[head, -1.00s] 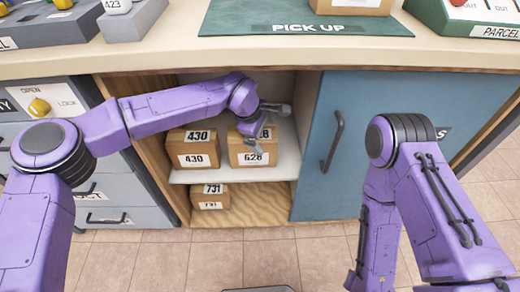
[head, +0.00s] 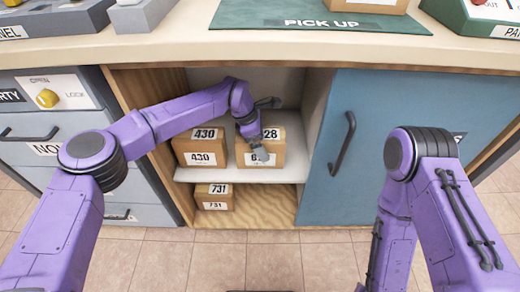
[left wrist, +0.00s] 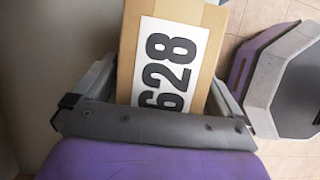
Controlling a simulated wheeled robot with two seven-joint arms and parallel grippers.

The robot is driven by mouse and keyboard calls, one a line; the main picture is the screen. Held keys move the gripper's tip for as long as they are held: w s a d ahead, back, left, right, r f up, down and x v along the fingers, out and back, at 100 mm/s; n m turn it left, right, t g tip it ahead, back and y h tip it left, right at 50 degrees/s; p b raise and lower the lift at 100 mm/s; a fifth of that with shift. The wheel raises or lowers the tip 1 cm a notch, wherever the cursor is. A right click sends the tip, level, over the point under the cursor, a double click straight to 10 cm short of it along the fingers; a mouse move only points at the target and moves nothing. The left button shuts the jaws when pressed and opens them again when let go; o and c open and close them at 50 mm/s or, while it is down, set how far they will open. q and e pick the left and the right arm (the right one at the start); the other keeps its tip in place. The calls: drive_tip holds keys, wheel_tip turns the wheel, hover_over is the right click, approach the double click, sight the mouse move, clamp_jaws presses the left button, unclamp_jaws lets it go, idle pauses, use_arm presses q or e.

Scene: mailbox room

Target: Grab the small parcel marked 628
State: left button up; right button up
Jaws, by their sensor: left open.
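The small parcel marked 628 (head: 297,150) is a brown box with white labels on the white shelf of the open cabinet compartment. My left gripper (head: 263,131) is at its front and hides part of both its labels. In the left wrist view the parcel (left wrist: 172,62) shows its large 628 label between the two open fingers, one on either side. I cannot tell whether the fingers touch the box. My right arm is at the right of the head view, and its gripper is out of sight.
Parcel 430 (head: 201,150) stands close to the left on the same shelf. Parcel 731 (head: 213,197) is on the wooden floor below. The blue sliding door (head: 395,120) with a black handle bounds the opening at right. The counter edge (head: 260,50) runs above.

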use_arm(q)
drive_tip(key=shift+f, duration=0.25)
idle(0.4)
drive_tip(key=c, duration=1.2)
drive_tip(key=shift+c, duration=1)
drive_tip(key=shift+r, duration=0.2)
